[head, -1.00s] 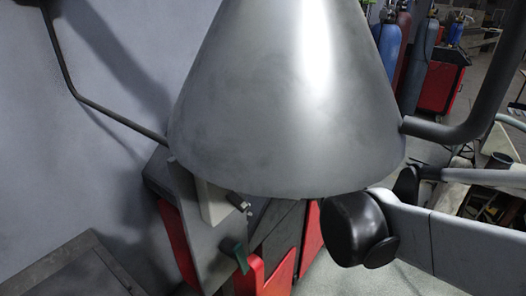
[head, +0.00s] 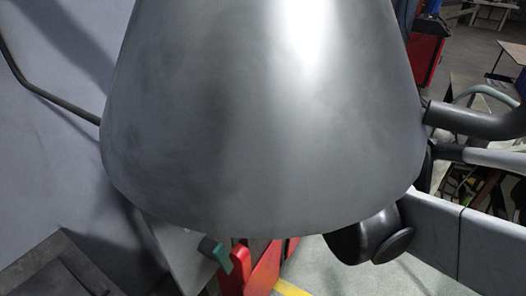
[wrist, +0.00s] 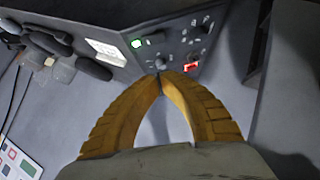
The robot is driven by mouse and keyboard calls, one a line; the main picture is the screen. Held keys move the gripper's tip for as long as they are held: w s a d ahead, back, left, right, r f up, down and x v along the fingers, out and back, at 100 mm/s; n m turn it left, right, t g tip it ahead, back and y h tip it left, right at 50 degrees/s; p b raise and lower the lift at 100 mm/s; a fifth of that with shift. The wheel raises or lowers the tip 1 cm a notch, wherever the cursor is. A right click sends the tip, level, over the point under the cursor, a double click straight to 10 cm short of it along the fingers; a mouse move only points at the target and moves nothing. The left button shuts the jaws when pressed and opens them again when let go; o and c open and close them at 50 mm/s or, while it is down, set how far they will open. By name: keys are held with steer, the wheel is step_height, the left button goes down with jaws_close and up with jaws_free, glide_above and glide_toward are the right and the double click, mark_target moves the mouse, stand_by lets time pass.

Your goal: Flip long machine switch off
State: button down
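In the wrist view, my gripper (wrist: 160,77) has two yellow ribbed fingers whose tips meet, with nothing visible between them. The tips are in front of a grey control panel (wrist: 172,42), close to its lower edge; I cannot tell whether they touch it. The panel has a lit green button (wrist: 136,43), dark knobs and a lit red switch (wrist: 191,67) just right of the fingertips. I cannot tell which control is the long switch, or its position. My gripper and the panel are not visible in the head view.
A large grey metal cone (head: 265,130) fills the middle of the head view and hides much behind it. Below it are a red part (head: 262,268) and a green handle (head: 214,252). Dark handles (wrist: 72,50) and a white label (wrist: 105,51) lie left in the wrist view.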

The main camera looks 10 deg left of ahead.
steer(key=b+x, duration=0.2)
steer(key=x, duration=0.2)
steer(key=d+f+b+x, duration=0.1)
steer(key=b+x, duration=0.1)
steer(key=x, duration=0.2)
steer(key=b+x, duration=0.1)
steer(key=x, duration=0.3)
steer(key=shift+w+d+f+b, duration=0.15)
steer(key=shift+d+f+b, duration=0.15)
steer(key=shift+b, duration=0.1)
steer(key=shift+w+f, duration=0.2)
steer(key=shift+f, duration=0.1)
steer(key=shift+d, duration=0.1)
